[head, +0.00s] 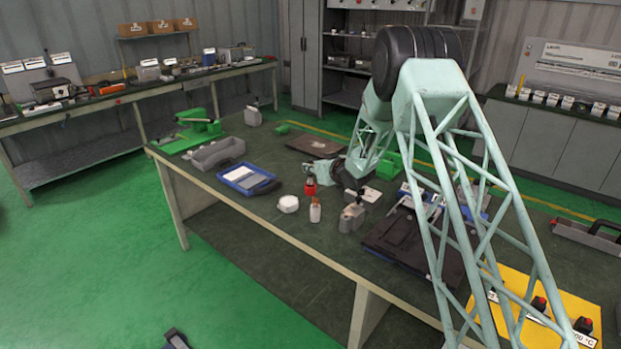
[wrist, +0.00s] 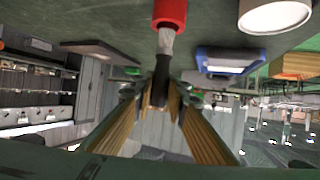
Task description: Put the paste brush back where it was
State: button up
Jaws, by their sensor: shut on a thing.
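The paste brush (wrist: 161,85) has a dark handle and a grey lower part in the wrist view. My gripper (wrist: 160,98) is shut on its dark handle. The grey part meets a red cylinder (wrist: 170,12); whether it is inside it or just in front of it I cannot tell. In the head view the red piece (head: 311,187) shows beside my gripper (head: 341,176), just above a small white bottle (head: 315,213) with an orange-brown neck. The brush itself is hard to make out there.
A round white container (head: 288,204) and a blue tray (head: 247,178) lie to the left. A grey metal block (head: 352,218) and a dark flat plate (head: 400,240) are to the right. The front table strip is mostly free.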

aim_at(312, 175)
jog(key=shift+f, duration=0.25)
jog(key=shift+f, duration=1.85)
jog(key=shift+f+b, duration=0.2)
jog(key=shift+b, duration=0.2)
jog(key=o, duration=0.9)
jog(key=shift+c, duration=0.2)
jog(key=shift+r, duration=0.25)
jog(key=p+v, duration=0.1)
jog(key=v, duration=1.1)
jog(key=shift+f, duration=0.1)
